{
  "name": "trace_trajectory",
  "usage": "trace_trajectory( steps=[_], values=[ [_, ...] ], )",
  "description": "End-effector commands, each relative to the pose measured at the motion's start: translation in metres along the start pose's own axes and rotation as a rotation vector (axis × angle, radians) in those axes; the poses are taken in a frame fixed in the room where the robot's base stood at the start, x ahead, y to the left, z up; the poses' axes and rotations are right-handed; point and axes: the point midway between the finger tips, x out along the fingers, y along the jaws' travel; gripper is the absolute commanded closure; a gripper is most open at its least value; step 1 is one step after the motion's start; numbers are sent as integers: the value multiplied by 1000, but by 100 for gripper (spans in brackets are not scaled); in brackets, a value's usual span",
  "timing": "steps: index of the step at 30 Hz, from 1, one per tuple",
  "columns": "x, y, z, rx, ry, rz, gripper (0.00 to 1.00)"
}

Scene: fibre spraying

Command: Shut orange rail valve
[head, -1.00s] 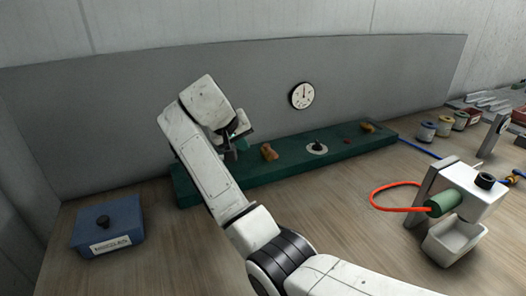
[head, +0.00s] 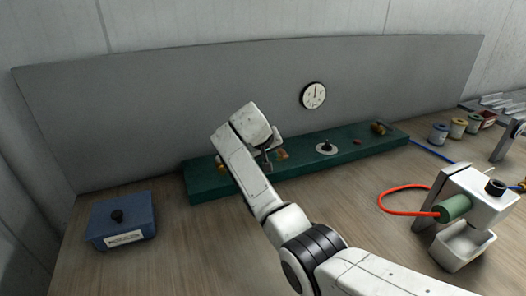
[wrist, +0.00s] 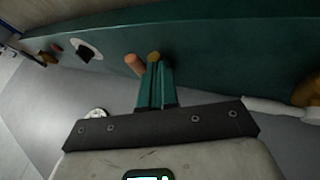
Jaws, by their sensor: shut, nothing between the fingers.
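The dark green rail (head: 350,156) runs along the foot of the grey back panel. An orange-brown valve (head: 282,155) sits on it near the middle, partly hidden by my gripper (head: 268,163). In the wrist view my gripper (wrist: 156,82) has its green fingers together with nothing between them. The valve's orange part (wrist: 135,64) shows just left of the fingertips, with a yellowish round end at the tips. I cannot tell whether the fingers touch it. A second brass-coloured fitting (head: 222,168) is left of my arm on the rail.
A black knob on a white disc (head: 326,149), a small red button and a brass fitting (head: 378,128) sit farther right on the rail. A gauge (head: 313,95) hangs above. A blue box (head: 122,220) is at left, a white device with red hose (head: 468,205) at right.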

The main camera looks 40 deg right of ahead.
Motion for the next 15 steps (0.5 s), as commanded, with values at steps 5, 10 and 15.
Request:
trace_trajectory(
  steps=[5,10,15],
  values=[
    [5,9,0,-1,-2,0,100],
    [5,9,1,-2,-1,0,100],
    [5,9,1,-2,-1,0,100]
  ],
)
